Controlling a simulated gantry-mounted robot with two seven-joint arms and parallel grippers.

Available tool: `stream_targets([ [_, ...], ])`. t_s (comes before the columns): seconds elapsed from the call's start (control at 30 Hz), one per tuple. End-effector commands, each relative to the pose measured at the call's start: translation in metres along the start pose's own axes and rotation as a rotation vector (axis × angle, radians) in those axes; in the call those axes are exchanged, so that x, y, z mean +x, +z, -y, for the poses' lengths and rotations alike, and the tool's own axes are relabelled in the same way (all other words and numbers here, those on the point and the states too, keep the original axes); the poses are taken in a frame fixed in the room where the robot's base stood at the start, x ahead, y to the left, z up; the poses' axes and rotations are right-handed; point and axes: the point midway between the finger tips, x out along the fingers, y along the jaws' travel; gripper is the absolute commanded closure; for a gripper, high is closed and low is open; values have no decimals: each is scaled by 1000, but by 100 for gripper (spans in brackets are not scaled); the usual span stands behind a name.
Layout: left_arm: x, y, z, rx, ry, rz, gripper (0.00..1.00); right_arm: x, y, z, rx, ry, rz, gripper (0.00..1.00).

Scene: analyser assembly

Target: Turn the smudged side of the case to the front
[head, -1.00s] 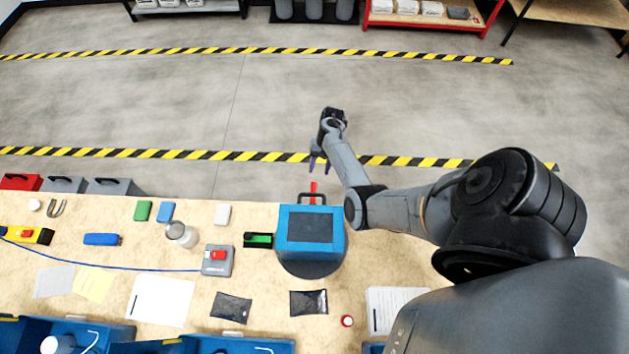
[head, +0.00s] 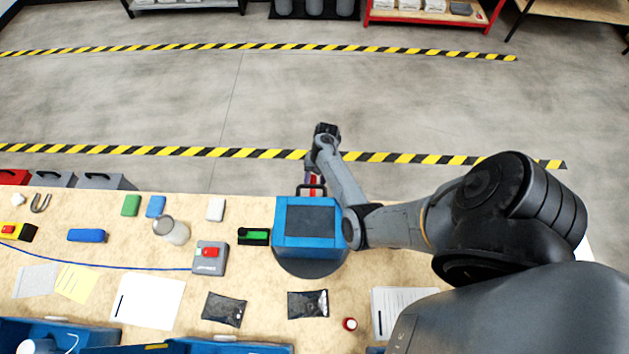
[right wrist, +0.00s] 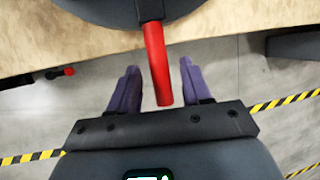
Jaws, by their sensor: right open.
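The blue case (head: 309,251) with a dark top panel stands on a round dark turntable (head: 310,270) at the table's back edge. A red handle (right wrist: 156,62) sticks out from the turntable past the table edge in the right wrist view. My right gripper (head: 312,180) is behind the case in the head view. In the right wrist view its purple fingers (right wrist: 158,88) are open, one on each side of the red handle, with gaps showing on both sides. No smudge can be made out on the visible sides of the case. My left gripper is not in view.
Left of the case lie a black-and-green item (head: 254,237) and a grey box with a red top (head: 209,257). A clear jar (head: 171,230) stands farther left. Black pouches (head: 308,304) lie in front. Floor behind the table is free.

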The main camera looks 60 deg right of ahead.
Motion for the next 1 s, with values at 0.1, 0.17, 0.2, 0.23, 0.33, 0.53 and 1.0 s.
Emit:
stream_targets([
  [0.1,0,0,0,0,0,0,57,0,0,0,0,0,0,52],
  [0.17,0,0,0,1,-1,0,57,0,0,0,0,0,0,52],
  [0.2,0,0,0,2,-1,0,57,0,0,0,0,0,0,55],
  [0.23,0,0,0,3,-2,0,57,0,0,0,0,0,0,59],
  [0.33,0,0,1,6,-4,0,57,0,0,0,0,0,0,75],
  [0.53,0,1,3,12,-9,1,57,0,0,0,0,0,0,100],
  [1.0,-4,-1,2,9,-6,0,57,1,2,7,10,-5,-1,100],
])
